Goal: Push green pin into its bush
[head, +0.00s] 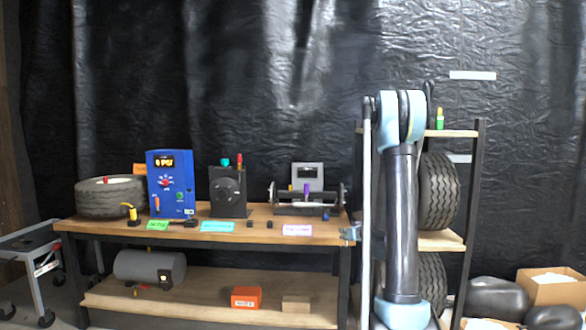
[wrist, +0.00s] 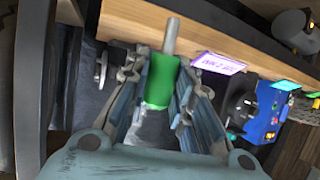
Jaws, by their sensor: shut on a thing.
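The green pin (wrist: 160,82) shows in the wrist view as a green cylindrical handle with a bare metal shank (wrist: 171,36) pointing up the picture. My gripper (wrist: 159,70) is shut on the green handle, with one finger on each side. The shank's end shows in front of the wooden bench edge (wrist: 215,43); I cannot tell whether it touches anything. In the head view a small part of my gripper (head: 350,234) shows by the bench's right end, and I cannot make out the pin there. I cannot identify the green pin's bush in either view.
The wooden bench (head: 265,235) carries a grey fixture with a purple part (head: 307,188), a black unit (head: 229,193), a blue box (head: 170,185) and a tyre (head: 98,197). A shelf rack with tyres (head: 438,190) stands right. A cart (head: 35,258) is left.

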